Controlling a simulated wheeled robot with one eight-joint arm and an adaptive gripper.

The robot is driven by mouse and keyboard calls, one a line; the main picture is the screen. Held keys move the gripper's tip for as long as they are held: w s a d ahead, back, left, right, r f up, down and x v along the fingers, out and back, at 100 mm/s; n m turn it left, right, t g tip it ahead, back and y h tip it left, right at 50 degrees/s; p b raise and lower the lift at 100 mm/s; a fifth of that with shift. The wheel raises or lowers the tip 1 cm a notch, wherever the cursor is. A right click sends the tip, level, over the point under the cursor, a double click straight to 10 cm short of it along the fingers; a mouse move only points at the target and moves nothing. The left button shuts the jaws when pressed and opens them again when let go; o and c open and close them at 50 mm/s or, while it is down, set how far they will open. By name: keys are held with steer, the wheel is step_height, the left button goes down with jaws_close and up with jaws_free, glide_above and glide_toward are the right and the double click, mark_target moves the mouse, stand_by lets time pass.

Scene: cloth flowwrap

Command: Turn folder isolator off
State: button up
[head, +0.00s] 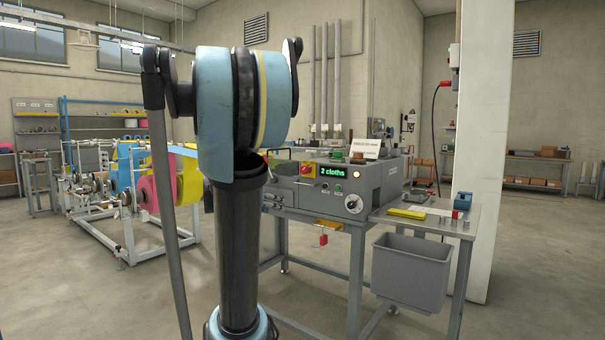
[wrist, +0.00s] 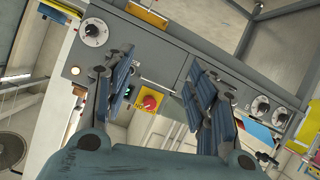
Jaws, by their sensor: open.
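A red rotary knob on a yellow plate (head: 307,169), which looks like the isolator, is on the grey folder machine (head: 380,185) in the head view, left of the green display (head: 334,171). A red knob on a yellow plate also shows in the wrist view (wrist: 151,102), between my fingers. I cannot tell which way its handle points. My gripper (wrist: 161,60) is open and empty, with a blue-padded finger on either side. In the picture the knob lies below the fingertips; its distance from them is unclear. In the head view my arm hides the gripper.
A grey bin (head: 411,272) hangs under the right-hand side table. A pale pillar (head: 482,150) stands at right. Floor is bare left of the machine legs.

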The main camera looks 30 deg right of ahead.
mark_target(302, 170)
steer(key=w+d+r+m+t+h, duration=0.25)
steer(key=w+d+r+h, duration=0.25)
steer(key=w+d+r, duration=0.5)
steer(key=shift+g, duration=0.25)
steer(key=x, duration=0.5)
steer(key=w+f+x, duration=0.1)
steer(key=x, duration=1)
steer(key=shift+w+f, duration=0.25)
steer(key=shift+w, duration=0.3)
steer(key=c, duration=1.1)
